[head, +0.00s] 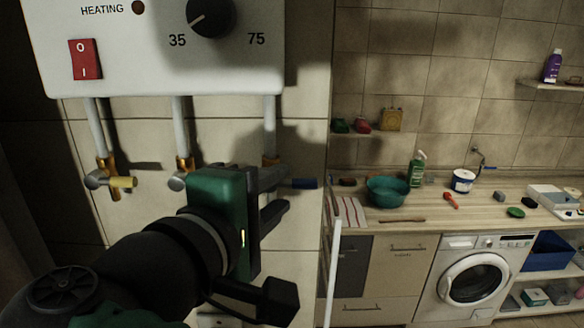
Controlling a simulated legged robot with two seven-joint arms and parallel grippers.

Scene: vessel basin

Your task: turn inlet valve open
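The wall heater (160,45) has three pipes running down, each with a valve. The middle valve (178,181) shows without a visible handle. The right valve has a blue handle (305,183) pointing right; its body is mostly hidden behind my gripper. No label shows which is the inlet.
A wooden counter (450,207) with a teal basin (387,191), a green spray bottle (416,169) and small items stands at right. A washing machine (475,280) is under it. A pale upright edge (333,272) stands right of my gripper.

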